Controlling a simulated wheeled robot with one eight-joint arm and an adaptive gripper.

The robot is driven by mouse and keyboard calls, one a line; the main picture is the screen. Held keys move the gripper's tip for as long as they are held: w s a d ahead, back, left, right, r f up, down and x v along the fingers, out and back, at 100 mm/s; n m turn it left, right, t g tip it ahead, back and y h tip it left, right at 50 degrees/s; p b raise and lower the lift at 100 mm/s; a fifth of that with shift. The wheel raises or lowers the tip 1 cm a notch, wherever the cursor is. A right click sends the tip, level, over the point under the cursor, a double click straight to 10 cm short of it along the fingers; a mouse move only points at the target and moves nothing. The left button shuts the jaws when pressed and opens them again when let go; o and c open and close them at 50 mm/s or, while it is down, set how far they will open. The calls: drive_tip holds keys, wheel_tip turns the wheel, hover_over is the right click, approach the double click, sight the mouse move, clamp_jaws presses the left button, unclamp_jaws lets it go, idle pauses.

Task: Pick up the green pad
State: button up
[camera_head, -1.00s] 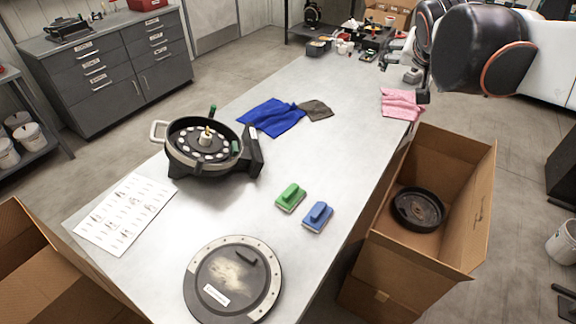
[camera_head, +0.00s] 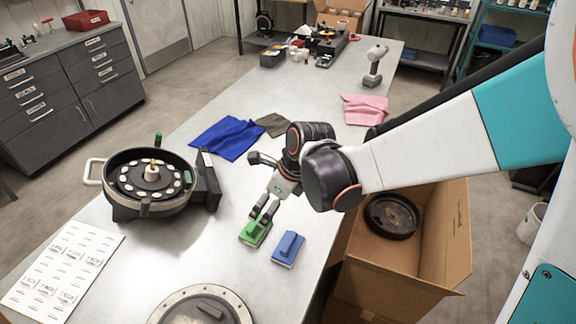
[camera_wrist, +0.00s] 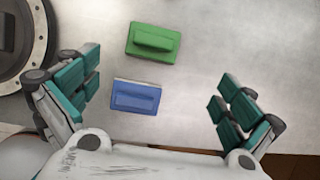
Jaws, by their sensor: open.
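The green pad (camera_head: 255,231) lies on the metal table with its raised grip upward. In the wrist view the green pad (camera_wrist: 153,42) is beyond the blue pad (camera_wrist: 136,97). The blue pad (camera_head: 288,248) lies just right of the green one in the head view, with a small gap between them. My gripper (camera_head: 262,212) is over the green pad in the head view and partly covers its far edge. In the wrist view my gripper (camera_wrist: 160,97) has its two fingers wide apart, with nothing held. Both pads rest on the table.
The seed meter (camera_head: 150,178) stands left of the pads. A round cover plate (camera_head: 200,305) lies at the front edge of view. Blue (camera_head: 228,138) and pink (camera_head: 365,109) cloths lie farther back. An open cardboard box (camera_head: 440,235) stands right of the table.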

sight(256, 222)
drive_tip(key=b+x, duration=0.3)
drive_tip(key=x, duration=0.2)
drive_tip(key=b+x, duration=0.2)
drive_tip(key=x, duration=0.1)
drive_tip(key=shift+s+a+f+b, duration=0.15)
drive_tip(key=shift+s+f+b, duration=0.1)
drive_tip(key=shift+s+b, duration=0.05)
drive_tip(key=shift+a+b+x, duration=0.15)
drive_tip(key=shift+b+x, duration=0.65)
drive_tip(key=shift+x, duration=0.55)
drive_tip(key=shift+a+b+x, duration=0.15)
drive_tip(key=shift+b+x, duration=0.65)
drive_tip(key=shift+x, duration=0.55)
drive_tip(key=shift+s+d+r, duration=0.1)
drive_tip(key=shift+s+r, duration=0.05)
drive_tip(key=shift+r, duration=0.05)
drive_tip(key=c, duration=1.1)
